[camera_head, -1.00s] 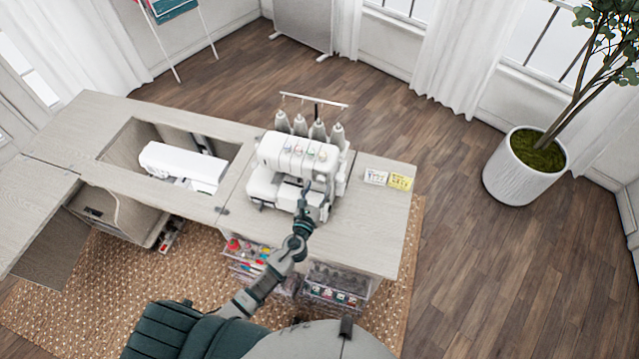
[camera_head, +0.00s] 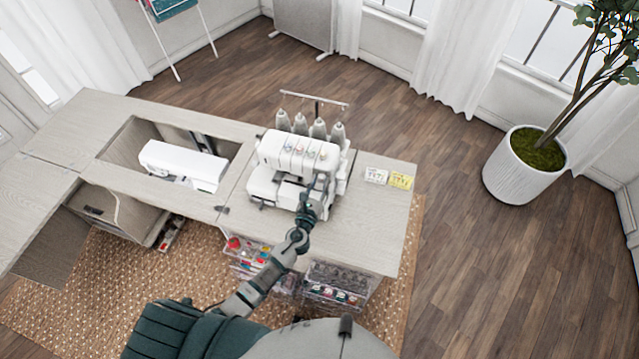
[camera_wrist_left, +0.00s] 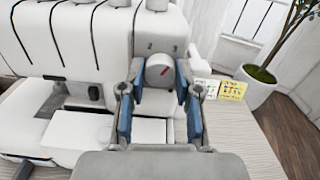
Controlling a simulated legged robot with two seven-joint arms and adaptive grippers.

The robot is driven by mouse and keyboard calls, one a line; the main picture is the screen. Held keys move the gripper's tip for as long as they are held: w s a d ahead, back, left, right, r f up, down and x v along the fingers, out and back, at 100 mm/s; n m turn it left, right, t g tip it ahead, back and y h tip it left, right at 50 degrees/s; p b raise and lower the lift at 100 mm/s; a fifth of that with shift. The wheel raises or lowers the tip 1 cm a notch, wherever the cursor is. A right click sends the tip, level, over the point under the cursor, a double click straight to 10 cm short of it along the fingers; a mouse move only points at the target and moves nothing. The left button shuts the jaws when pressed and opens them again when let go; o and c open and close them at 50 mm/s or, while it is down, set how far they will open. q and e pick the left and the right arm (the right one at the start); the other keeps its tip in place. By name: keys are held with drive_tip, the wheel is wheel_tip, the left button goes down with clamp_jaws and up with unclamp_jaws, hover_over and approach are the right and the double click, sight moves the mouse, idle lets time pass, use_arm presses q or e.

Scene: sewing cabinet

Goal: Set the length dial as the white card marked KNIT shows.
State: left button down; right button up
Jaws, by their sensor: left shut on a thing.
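The white overlock machine (camera_head: 290,170) stands on the cabinet top. In the left wrist view, the round pale dial (camera_wrist_left: 159,70) carries a red line that slants up to the right; small dark marks above it are too small to read surely. My left gripper (camera_head: 321,182) is at the machine's right front. In the left wrist view its blue-padded fingers (camera_wrist_left: 160,88) are shut on the dial, one on each side. The white card (camera_head: 376,176) lies right of the machine; its writing is unreadable. It also shows in the left wrist view (camera_wrist_left: 206,88). My right gripper is not in view.
A yellow card (camera_head: 401,182) lies just right of the white card. Thread cones (camera_head: 318,129) stand at the back of the machine. A white sewing machine (camera_head: 182,163) sits in the cabinet opening. The cabinet top in front of the cards is clear.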

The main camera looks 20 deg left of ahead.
use_arm(q)
drive_tip(key=n+b, duration=0.2)
drive_tip(key=n, duration=0.3)
drive_tip(key=shift+f+n, duration=0.1)
drive_tip(key=shift+n, duration=0.2)
drive_tip(key=n+b, duration=0.1)
drive_tip(key=n, duration=0.5)
drive_tip(key=shift+b, duration=0.3)
drive_tip(key=n, duration=0.5)
drive_tip(key=shift+f+n, duration=0.1)
drive_tip(key=shift+n, duration=0.3)
drive_tip(key=n, duration=0.3)
drive_tip(key=shift+s+f+n, duration=0.1)
drive_tip(key=shift+f+n, duration=0.1)
drive_tip(key=shift+n, duration=1.4)
drive_tip(key=shift+f, duration=0.1)
